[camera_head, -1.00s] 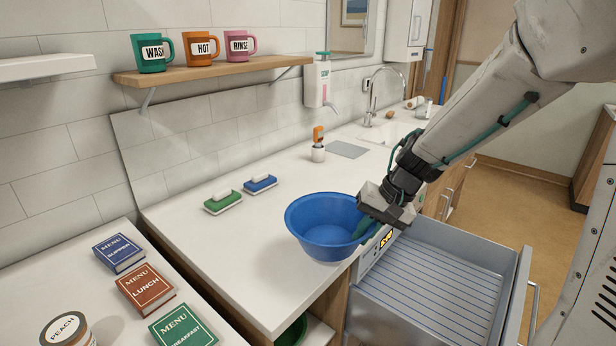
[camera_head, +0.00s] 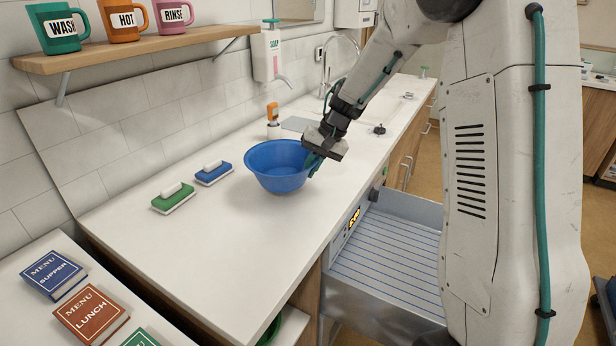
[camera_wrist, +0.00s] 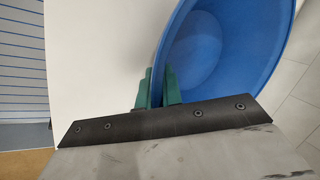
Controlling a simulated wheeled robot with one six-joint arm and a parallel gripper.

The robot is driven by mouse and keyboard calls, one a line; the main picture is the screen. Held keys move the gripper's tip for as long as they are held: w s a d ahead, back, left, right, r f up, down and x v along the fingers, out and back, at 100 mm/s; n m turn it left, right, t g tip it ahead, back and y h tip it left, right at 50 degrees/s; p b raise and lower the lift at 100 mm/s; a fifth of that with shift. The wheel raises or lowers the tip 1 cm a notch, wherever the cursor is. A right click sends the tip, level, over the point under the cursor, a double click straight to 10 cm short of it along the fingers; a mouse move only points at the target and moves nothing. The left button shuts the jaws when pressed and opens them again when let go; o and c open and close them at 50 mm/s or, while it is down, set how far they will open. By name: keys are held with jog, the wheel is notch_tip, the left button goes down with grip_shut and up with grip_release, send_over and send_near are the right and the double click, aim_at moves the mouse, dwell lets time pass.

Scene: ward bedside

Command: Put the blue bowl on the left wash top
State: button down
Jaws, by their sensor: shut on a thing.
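The blue bowl (camera_head: 277,163) is upright at the wash top, and my gripper (camera_head: 314,163) is shut on its right rim. In the wrist view the green fingers (camera_wrist: 158,90) pinch the wall of the bowl (camera_wrist: 215,55), one inside and one outside. I cannot tell whether the bowl's base touches the surface or hangs just above it. The white wash top (camera_head: 220,240) has a wide bare stretch in front of and left of the bowl.
Mugs stand on a shelf (camera_head: 140,48). Menu books (camera_head: 92,309) lie front left.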

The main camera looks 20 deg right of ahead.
jog(key=shift+w+d+f, duration=0.1)
jog(key=shift+w+d, duration=0.15)
jog(key=shift+w, duration=0.4)
jog(key=shift+f, duration=1.7)
jog(key=shift+f, duration=0.2)
jog(key=c, duration=1.6)
grip_release()
jog(key=shift+o, duration=0.2)
